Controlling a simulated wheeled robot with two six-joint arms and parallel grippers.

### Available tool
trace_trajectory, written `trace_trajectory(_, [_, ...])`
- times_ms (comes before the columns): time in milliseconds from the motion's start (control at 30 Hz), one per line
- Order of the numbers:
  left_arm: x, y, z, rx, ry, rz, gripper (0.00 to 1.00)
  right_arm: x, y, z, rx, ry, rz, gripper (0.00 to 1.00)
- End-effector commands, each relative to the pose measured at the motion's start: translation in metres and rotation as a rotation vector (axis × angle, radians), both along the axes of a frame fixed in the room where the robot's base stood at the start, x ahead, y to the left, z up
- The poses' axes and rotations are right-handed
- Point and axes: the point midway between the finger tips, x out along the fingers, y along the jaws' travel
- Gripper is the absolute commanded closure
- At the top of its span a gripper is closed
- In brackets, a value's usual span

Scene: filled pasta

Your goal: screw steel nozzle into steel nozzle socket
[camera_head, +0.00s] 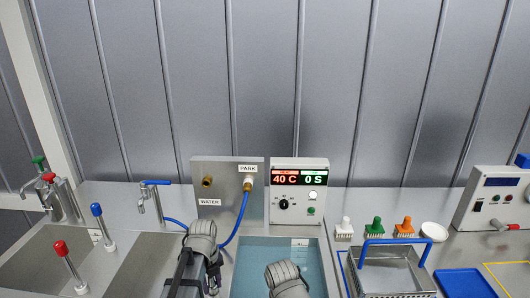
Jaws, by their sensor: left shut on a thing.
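My left gripper (192,284) is at the bottom edge, left of the blue basin, with its grey wrist above it. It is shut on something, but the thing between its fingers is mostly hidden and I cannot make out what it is. I cannot pick out the steel nozzle or the steel nozzle socket for certain. Only a grey ribbed part of my right arm shows, in front of the basin; its fingers are out of the picture.
A panel (228,205) has brass fittings marked WATER and PARK; a blue hose (240,215) hangs from PARK. A control box (299,205) reads 40 C and 0 S. The blue basin (315,262), a blue-handled basket (405,272) and several coloured brushes (375,227) stand right of the gripper.

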Motion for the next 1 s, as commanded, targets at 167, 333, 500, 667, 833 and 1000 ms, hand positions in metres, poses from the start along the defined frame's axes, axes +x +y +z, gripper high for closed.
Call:
trace_trajectory(167, [-0.0001,0.0,-0.0001,0.0,0.0,-0.035,1.0,0.0,0.0,-0.0001,0.0,0.0,0.0,1.0])
trace_trajectory(333, [-0.0001,0.0,-0.0003,0.0,0.0,-0.196,1.0,0.0,0.0,-0.0003,0.0,0.0,0.0,1.0])
trace_trajectory(500, [-0.0002,0.0,-0.0003,0.0,0.0,-0.251,1.0,0.0,0.0,-0.0003,0.0,0.0,0.0,1.0])
trace_trajectory(667, [-0.0001,-0.0001,-0.0003,0.0,0.0,-0.249,0.58,0.0,0.0,-0.0003,0.0,0.0,0.0,1.0])
trace_trajectory(833, [-0.0001,0.0,-0.0003,0.0,0.0,-0.248,0.39,0.0,0.0,-0.0003,0.0,0.0,0.0,1.0])
trace_trajectory(1000, [-0.0001,-0.0001,-0.0003,0.0,0.0,-0.247,0.24,0.0,0.0,-0.0003,0.0,0.0,0.0,1.0])
